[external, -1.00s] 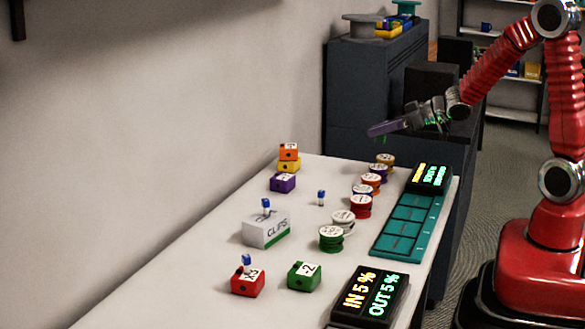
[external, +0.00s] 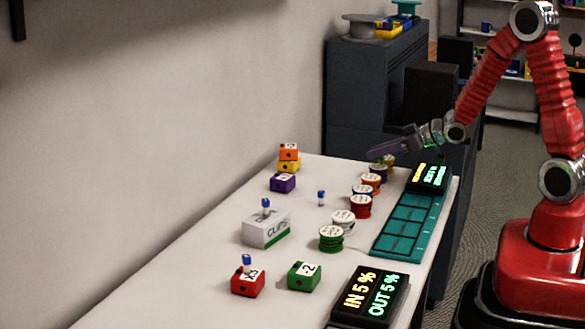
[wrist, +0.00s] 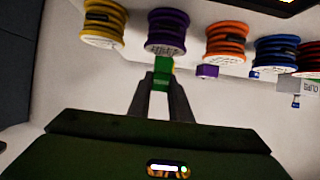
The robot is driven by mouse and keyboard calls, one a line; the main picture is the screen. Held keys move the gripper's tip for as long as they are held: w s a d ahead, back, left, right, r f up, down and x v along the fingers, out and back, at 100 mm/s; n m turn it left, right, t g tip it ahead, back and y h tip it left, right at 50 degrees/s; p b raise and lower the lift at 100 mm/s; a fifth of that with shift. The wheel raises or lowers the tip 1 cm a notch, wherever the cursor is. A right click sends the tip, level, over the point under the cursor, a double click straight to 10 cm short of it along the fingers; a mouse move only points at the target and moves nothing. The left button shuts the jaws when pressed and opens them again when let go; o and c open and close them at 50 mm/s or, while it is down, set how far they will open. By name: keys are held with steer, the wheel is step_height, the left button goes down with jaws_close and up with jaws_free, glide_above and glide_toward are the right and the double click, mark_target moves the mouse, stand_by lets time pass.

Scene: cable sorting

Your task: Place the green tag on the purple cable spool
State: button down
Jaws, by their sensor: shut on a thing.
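The green tag (wrist: 161,76) is between the fingertips of my gripper (wrist: 160,92) in the wrist view. The purple cable spool (wrist: 167,32) is directly beyond it, with its white label towards the tag. The tag's far end overlaps the spool's label edge in the picture; I cannot tell whether they touch. In the external view the purple spool (external: 379,171) is in the spool row near the far end of the table, and my gripper is low above that end. The fingertips and tag are too small and partly hidden there to make out clearly.
A yellow spool (wrist: 103,24) and an orange spool (wrist: 226,40) flank the purple one, with a blue spool (wrist: 276,54) farther right. A teal tray (external: 407,226) and a lit display (external: 429,177) lie right of the row.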

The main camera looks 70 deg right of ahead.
steer(key=shift+f, duration=0.45)
steer(key=shift+f, duration=0.1)
steer(key=c, duration=1.6)
jaws_free()
steer(key=shift+v, duration=3.8)
